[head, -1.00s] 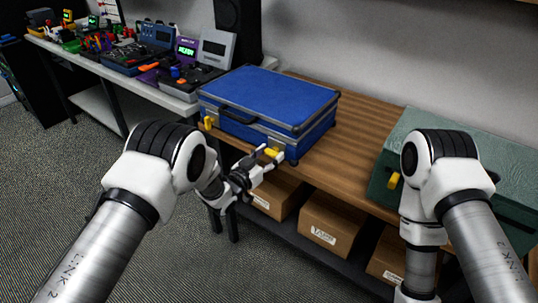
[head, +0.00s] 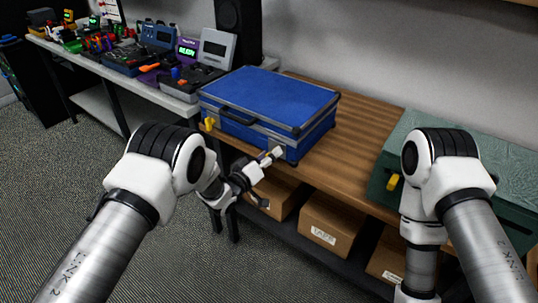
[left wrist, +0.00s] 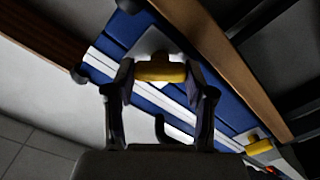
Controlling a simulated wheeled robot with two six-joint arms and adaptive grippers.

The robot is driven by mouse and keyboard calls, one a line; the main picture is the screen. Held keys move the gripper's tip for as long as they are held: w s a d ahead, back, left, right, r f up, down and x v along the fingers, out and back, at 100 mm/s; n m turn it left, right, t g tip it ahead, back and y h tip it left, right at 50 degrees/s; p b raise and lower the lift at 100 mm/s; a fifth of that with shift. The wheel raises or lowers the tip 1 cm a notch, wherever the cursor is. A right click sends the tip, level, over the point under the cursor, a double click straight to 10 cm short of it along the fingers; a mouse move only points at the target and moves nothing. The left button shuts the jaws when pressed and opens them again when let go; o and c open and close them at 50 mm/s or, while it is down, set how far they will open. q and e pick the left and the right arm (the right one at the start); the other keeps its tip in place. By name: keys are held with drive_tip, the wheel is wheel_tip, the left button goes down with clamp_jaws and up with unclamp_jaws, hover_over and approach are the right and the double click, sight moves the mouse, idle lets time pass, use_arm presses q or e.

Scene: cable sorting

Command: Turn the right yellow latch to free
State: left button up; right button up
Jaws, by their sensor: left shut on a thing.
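The blue case (head: 268,100) lies shut on the wooden bench, with its front toward me. Its left yellow latch (head: 208,124) shows at the front left corner and also in the left wrist view (left wrist: 263,150). My left gripper (head: 273,155) is at the right end of the case front. In the left wrist view its fingers (left wrist: 160,85) are shut on the right yellow latch (left wrist: 160,71), one on each side. In the head view the gripper hides that latch. My right gripper is out of view; only its arm shows.
A green case (head: 455,150) with a yellow latch (head: 393,181) stands on the right of the wooden bench (head: 355,130). Cardboard boxes (head: 330,222) sit on the shelf below. A side table at the left holds several devices and cables. Bench top between the cases is clear.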

use_arm(q)
drive_tip(key=shift+a+n+p, duration=0.1)
drive_tip(key=shift+n+p, duration=0.6)
drive_tip(key=shift+n, duration=4.3)
drive_tip(key=shift+f, duration=0.1)
drive_tip(key=o, duration=1.2)
drive_tip(key=shift+w, duration=0.1)
drive_tip(key=shift+c, duration=0.2)
drive_tip(key=v, duration=1.2)
